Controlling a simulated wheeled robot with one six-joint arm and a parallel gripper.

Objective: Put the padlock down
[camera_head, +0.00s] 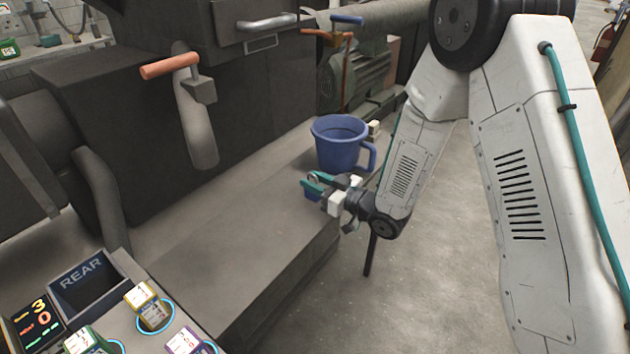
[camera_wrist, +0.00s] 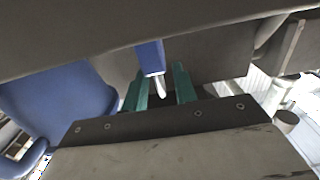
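The blue padlock (camera_head: 312,195) is at the tip of my gripper (camera_head: 316,183), over or on the grey ledge (camera_head: 215,235) near its front edge. I cannot tell if it touches the ledge. In the wrist view the padlock (camera_wrist: 150,56) shows its blue body and a silver shackle, which points back between the teal fingers of my gripper (camera_wrist: 161,82). The fingers stand apart, with a visible gap between the shackle and the right finger. The fingers partly hide the padlock in the head view.
A blue mug (camera_head: 339,150) stands on the ledge just behind my gripper; it is at left in the wrist view (camera_wrist: 55,105). A dark machine with an orange-handled lever (camera_head: 170,67) rises behind. A panel with a REAR bin (camera_head: 85,285) and tagged padlocks is at lower left. The ledge's middle is clear.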

